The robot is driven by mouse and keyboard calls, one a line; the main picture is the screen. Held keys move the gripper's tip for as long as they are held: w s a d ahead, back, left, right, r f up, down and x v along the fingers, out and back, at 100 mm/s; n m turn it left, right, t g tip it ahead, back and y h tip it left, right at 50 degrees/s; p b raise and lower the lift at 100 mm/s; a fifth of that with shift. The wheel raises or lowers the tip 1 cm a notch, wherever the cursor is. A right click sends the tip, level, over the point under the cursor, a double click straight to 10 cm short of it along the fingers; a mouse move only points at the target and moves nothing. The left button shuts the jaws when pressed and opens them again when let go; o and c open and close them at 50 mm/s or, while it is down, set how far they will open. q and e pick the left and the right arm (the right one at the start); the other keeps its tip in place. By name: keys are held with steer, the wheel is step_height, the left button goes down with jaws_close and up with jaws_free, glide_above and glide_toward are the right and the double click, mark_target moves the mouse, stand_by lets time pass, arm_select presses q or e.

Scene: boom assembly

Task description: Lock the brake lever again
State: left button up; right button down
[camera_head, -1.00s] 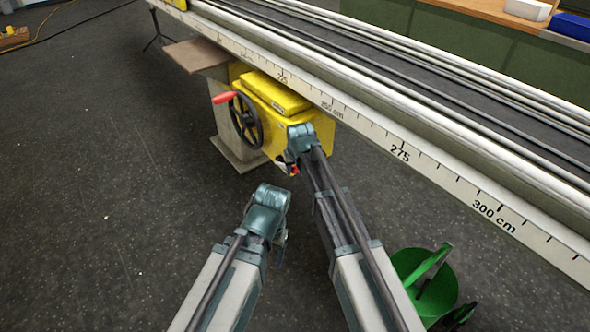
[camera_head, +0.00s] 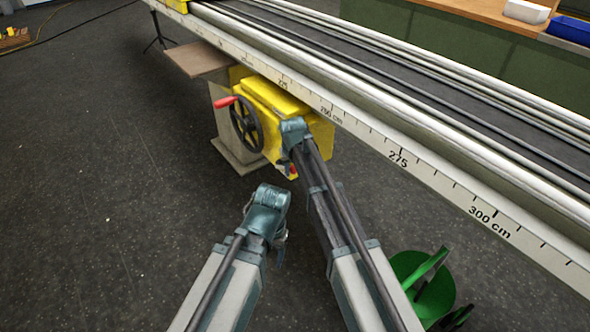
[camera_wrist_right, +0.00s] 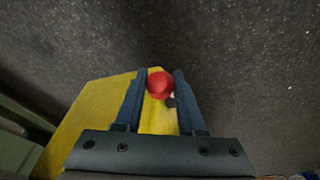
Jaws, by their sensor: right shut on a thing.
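The brake lever shows as a round red knob (camera_wrist_right: 160,84) between the fingers of my right gripper (camera_wrist_right: 160,75) in the right wrist view. The right gripper is shut on it. In the head view a small red part (camera_head: 292,170) shows below the right wrist, beside the yellow housing (camera_head: 318,135); the right gripper (camera_head: 290,163) is mostly hidden by its own arm. The lever's shaft is largely hidden. My left gripper (camera_head: 280,240) hangs low in front, away from the machine, and its fingers are too unclear to read.
A black handwheel (camera_head: 247,125) with a red handle (camera_head: 224,102) sits on the left of the yellow housing. The long rail with a centimetre scale (camera_head: 398,158) runs above.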

steer(key=w+r+g+p, duration=0.1)
steer(key=w+a+r+g+h+p, duration=0.1)
steer(key=shift+w+a+r, duration=0.15)
steer(key=shift+r, duration=0.2)
steer(key=shift+w+a+r+g+h+p, duration=0.3)
steer(key=shift+r+g+h, duration=0.1)
steer(key=shift+g+h, duration=0.3)
arm_select(q)
step_height(320, 180, up, 4)
steer(key=shift+f, duration=0.1)
arm_select(e)
steer(key=shift+s, duration=0.1)
steer(key=c, duration=0.5)
jaws_free()
steer(key=shift+r, duration=0.15)
